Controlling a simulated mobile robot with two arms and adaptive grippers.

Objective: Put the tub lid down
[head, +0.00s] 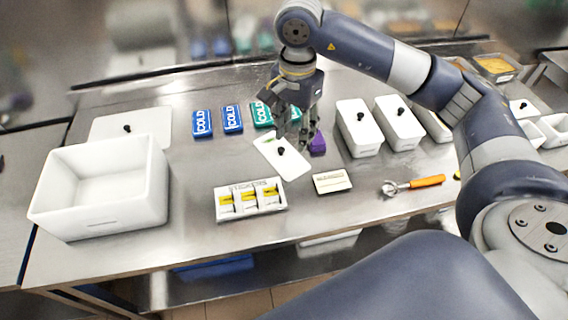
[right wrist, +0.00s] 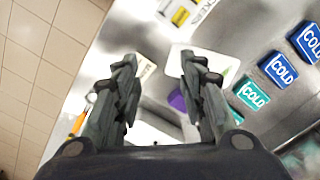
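A white tub lid (head: 291,163) with a black knob lies at the middle of the steel table, and looks flat on it. My right gripper (head: 293,130) is just behind and above the lid, pointing down. In the right wrist view its two fingers (right wrist: 160,62) are spread apart with nothing between them. The lid (right wrist: 174,62) shows there past the fingers, partly covered by one; its knob is hidden. A purple block (head: 318,143) sits at the lid's right edge and also shows in the right wrist view (right wrist: 177,101). My left gripper is not in view.
A large open white tub (head: 60,200) stands left, a flat lid (head: 108,124) behind it. Blue and teal COLD packs (head: 202,124) line the back. Lidded white tubs (head: 357,140), a small sign (head: 332,181), a sectioned tray (head: 222,213) and an orange-handled scoop (head: 427,182) surround the lid.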

